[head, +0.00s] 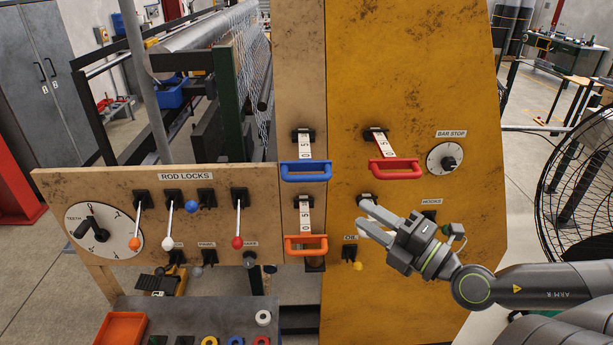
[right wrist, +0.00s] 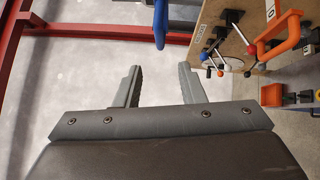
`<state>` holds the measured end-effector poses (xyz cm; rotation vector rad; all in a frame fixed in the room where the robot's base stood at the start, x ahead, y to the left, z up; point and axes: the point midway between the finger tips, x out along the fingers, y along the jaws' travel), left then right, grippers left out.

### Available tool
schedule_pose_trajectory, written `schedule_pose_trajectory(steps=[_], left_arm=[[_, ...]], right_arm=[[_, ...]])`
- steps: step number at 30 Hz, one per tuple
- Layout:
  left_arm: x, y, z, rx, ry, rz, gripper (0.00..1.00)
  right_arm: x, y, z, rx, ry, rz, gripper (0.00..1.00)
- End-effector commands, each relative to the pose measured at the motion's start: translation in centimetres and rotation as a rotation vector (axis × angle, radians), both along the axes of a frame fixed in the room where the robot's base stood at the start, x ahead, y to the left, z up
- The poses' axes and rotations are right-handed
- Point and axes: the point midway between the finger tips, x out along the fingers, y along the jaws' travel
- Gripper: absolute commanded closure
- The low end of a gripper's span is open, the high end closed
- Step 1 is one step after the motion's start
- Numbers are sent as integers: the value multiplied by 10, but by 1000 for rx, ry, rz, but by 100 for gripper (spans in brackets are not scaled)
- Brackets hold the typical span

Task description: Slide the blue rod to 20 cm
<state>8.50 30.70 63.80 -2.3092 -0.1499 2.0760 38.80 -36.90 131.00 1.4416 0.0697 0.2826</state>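The blue rod's handle (head: 305,171) is a U-shaped blue pull on a white scale strip (head: 304,147), where a 5 and a 0 can be read, in the upper middle of the panel. The handle also shows at the top of the right wrist view (right wrist: 160,22). My right gripper (head: 364,215) is open and empty, below and to the right of the blue handle and apart from it. In the right wrist view, nothing is between its fingers (right wrist: 160,85). The blue lock knob (head: 192,207) sits near its mount, unlike the neighbouring hanging levers. My left gripper is out of view.
A red handle (head: 396,170) is right of the blue one; an orange handle (head: 306,246) is below it. White (head: 168,243), red (head: 237,242) and orange (head: 138,243) lock knobs hang at left. A bar stop dial (head: 446,159) is at right.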

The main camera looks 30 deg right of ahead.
Motion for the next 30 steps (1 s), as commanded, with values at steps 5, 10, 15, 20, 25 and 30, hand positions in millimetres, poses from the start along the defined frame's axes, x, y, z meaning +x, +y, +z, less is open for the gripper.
schedule_pose_trajectory(steps=[5,10,15,20,25,30], left_arm=[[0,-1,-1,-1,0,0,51],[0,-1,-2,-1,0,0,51],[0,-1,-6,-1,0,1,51],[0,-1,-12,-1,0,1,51],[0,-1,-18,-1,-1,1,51],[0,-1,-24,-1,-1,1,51]], right_arm=[[16,5,3,7,-6,4,64],[31,7,4,7,-3,-1,64],[43,12,6,7,-6,6,64],[53,13,6,6,-6,2,64],[63,16,8,8,-6,4,64],[73,19,9,8,-7,5,64]])
